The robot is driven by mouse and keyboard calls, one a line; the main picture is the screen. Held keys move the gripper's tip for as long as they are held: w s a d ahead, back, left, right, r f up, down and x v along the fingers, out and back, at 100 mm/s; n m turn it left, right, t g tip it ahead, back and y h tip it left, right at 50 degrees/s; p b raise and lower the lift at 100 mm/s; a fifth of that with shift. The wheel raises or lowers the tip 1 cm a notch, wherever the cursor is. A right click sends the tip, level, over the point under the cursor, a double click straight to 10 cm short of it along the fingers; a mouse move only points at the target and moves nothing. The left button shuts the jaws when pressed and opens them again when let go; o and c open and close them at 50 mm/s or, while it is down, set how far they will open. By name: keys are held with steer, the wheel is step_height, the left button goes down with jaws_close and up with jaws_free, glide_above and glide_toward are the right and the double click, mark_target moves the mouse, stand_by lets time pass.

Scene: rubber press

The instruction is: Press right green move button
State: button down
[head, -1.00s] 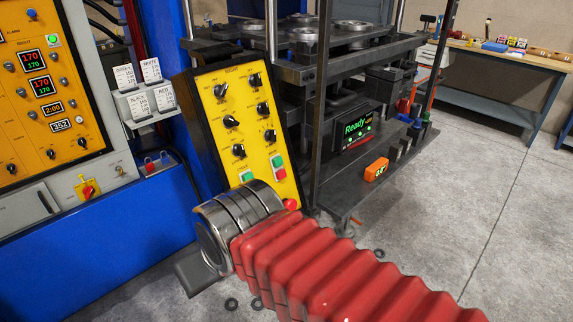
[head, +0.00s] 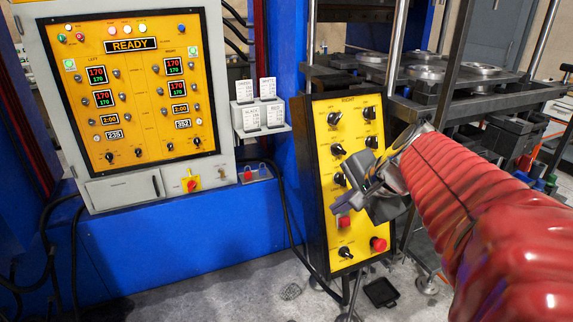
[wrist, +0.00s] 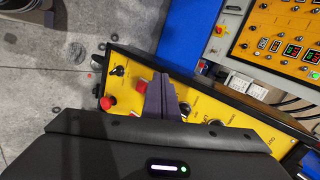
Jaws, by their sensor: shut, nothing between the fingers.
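The yellow control panel marked RIGHT (head: 322,148) stands upright right of the blue frame. It carries several black knobs, a red push button (head: 343,222) and a red mushroom button (head: 379,244). No green move button shows now; my gripper and wrist cover that part of the panel. My gripper (head: 340,206) is shut and empty, its purple-grey fingers in front of the lower panel, just above the red push button. In the wrist view, the shut fingers (wrist: 161,88) hang over the panel (wrist: 258,126), beside the red push button (wrist: 140,85). I cannot tell whether they touch.
The large left control panel (head: 148,92) shows READY. A card holder (head: 262,116) sits between the panels. The press plates (head: 425,75) are behind my arm on the right. A black tray (head: 380,292) lies on the floor.

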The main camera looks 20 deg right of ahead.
steer(key=s+d+m+t, duration=0.3)
steer(key=s+d+m, duration=0.2)
steer(key=d+m, duration=0.3)
steer(key=s+d+f+m+t, duration=0.1)
steer(key=s+d+m+t, duration=0.2)
steer(key=s+d+m, duration=0.2)
steer(key=d+m, duration=0.3)
steer(key=m, duration=0.4)
steer(key=shift+d+f+h, duration=0.3)
steer(key=shift+h, duration=0.1)
steer(key=x, duration=1.4)
steer(key=shift+r, duration=0.2)
steer(key=shift+w, duration=0.1)
